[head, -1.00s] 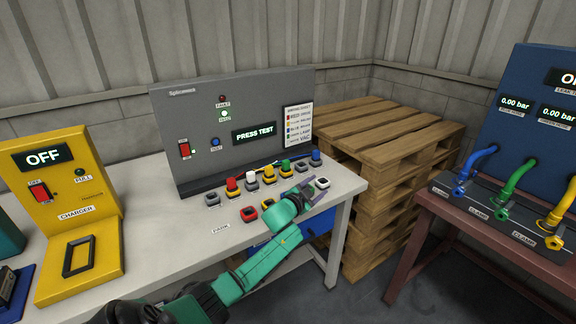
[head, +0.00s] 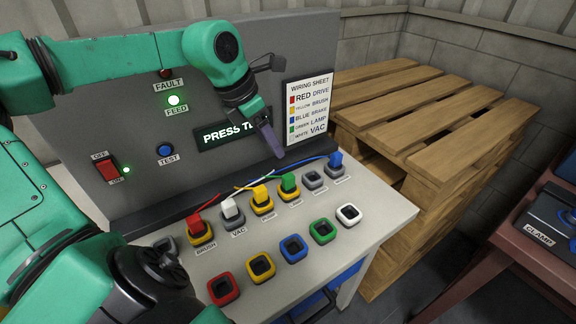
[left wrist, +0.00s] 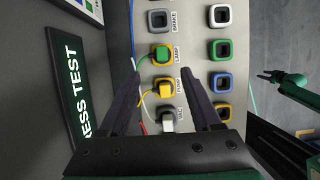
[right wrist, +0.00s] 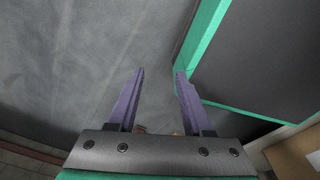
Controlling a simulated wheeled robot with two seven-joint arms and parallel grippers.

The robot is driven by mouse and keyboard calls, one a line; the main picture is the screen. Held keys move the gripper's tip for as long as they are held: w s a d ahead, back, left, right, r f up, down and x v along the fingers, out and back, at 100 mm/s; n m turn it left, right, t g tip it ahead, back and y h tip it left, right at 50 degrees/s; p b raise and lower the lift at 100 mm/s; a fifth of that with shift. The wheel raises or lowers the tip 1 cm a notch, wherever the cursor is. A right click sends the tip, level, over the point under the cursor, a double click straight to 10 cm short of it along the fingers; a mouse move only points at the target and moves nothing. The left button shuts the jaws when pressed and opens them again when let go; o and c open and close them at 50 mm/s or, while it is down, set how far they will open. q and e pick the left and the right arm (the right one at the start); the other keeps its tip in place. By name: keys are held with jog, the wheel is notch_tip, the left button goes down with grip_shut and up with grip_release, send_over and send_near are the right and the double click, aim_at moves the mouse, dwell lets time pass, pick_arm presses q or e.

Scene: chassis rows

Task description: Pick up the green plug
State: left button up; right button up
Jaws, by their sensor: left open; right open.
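The green plug (head: 288,182) stands in a yellow-rimmed socket in the back row of the bench panel, with a green cable running off it. In the left wrist view the green plug (left wrist: 162,54) sits beside a label reading LAMP. My left gripper (head: 276,150) is open and empty, pointing down above and behind the plug row. In its wrist view the fingertips (left wrist: 160,72) frame a gap between the green plug and the yellow plug (left wrist: 163,89), apart from both in height as far as I can tell. My right gripper (right wrist: 160,73) is open and empty over grey floor.
White (head: 232,211), red (head: 196,226) and blue (head: 336,160) plugs stand in the same row. A front row of empty coloured sockets (head: 292,249) lies nearer. The grey test panel (head: 140,120) rises close behind the left gripper. Wooden pallets (head: 430,110) stand right.

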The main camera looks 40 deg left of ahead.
pick_arm(q)
send_near(288, 176)
jog(key=d+f, duration=0.1)
jog(key=x, duration=0.5)
jog(key=p+x, duration=0.1)
jog(key=x, duration=0.2)
jog(key=shift+w+a+f, duration=0.2)
jog(key=shift+a+f, duration=0.05)
jog(key=shift+a, duration=0.15)
jog(key=shift+w+f, duration=0.3)
jog(key=shift+f, duration=0.1)
jog(key=shift+r, duration=0.1)
jog(key=c, duration=0.7)
grip_shut()
pick_arm(e)
jog(key=shift+s+d+r, duration=0.25)
jog(key=shift+s, duration=0.35)
jog(key=shift+s+d+r, duration=0.2)
jog(key=shift+s+d, duration=0.05)
jog(key=shift+s, duration=0.3)
